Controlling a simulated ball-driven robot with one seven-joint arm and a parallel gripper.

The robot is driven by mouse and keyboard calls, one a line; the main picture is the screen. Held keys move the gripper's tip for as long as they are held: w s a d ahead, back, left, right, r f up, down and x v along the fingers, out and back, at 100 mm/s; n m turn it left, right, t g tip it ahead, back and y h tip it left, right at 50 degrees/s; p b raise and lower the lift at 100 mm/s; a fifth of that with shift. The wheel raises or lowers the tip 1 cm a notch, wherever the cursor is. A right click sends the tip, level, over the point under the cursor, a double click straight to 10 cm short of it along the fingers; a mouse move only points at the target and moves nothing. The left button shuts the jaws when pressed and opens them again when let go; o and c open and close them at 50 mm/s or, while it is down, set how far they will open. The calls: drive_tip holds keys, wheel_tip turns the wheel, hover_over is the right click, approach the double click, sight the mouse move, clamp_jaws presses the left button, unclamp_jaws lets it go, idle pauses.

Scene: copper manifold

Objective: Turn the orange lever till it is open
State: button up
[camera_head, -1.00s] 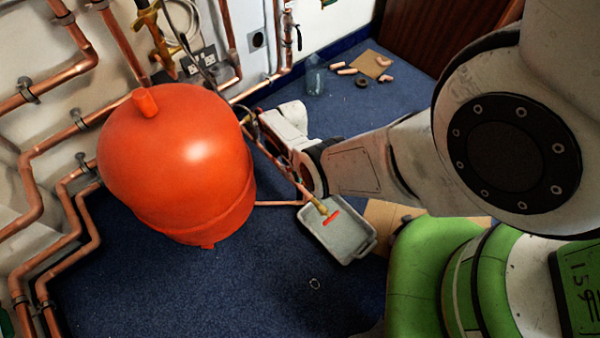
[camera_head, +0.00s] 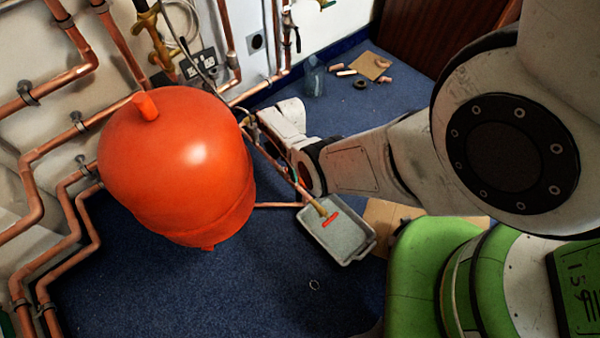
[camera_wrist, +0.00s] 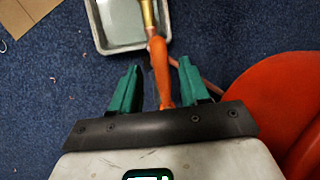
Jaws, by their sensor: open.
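The orange lever (camera_wrist: 160,68) shows in the wrist view as a narrow orange bar in line with a brass fitting (camera_wrist: 148,13). My gripper (camera_wrist: 158,76) is open, with one green finger on each side of the lever. Whether either finger touches it I cannot tell; there seems to be a gap on both sides. In the head view the brass pipe end (camera_head: 322,208) hangs over a grey tray, and my wrist and arm hide most of the lever.
A large orange-red tank (camera_head: 180,165) stands left of my gripper, and close on the right in the wrist view (camera_wrist: 275,110). The grey tray (camera_head: 352,256) lies on the blue carpet. Copper pipes (camera_head: 75,120) line the wall. Open floor lies in front of the tank.

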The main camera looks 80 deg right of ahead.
drive_tip(key=p+v, duration=0.3)
drive_tip(key=v, duration=0.6)
drive_tip(key=shift+d+r, duration=0.1)
